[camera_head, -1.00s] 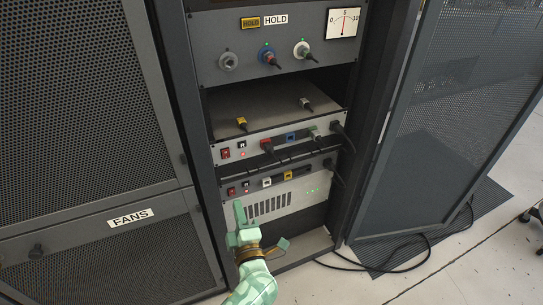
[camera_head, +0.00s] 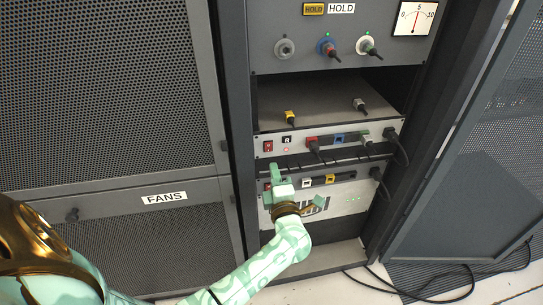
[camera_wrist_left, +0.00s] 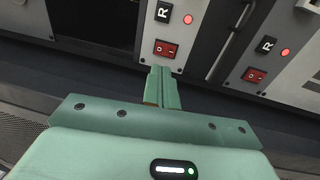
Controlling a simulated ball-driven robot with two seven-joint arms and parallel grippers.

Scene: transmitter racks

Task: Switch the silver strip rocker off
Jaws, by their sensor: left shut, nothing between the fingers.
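The silver strip (camera_head: 325,143) is the upper of two thin strips in the open rack. Its red rocker (camera_head: 268,146) is at its left end, beside a small label and a lit red lamp (camera_head: 286,150). In the left wrist view, I take the left red rocker (camera_wrist_left: 166,48) to be this one; its pressed side is unclear. My left gripper (camera_head: 276,172) is shut and empty, just below the silver strip's left end. In the wrist view its fingertips (camera_wrist_left: 160,73) appear just short of that rocker; contact is not visible.
A darker strip (camera_head: 346,177) lies below, its left end behind my gripper; its rocker (camera_wrist_left: 255,75) shows in the wrist view. Plugs and cables fill both strips' right sides. A FANS cabinet (camera_head: 150,170) stands left and an open mesh door (camera_head: 470,180) right.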

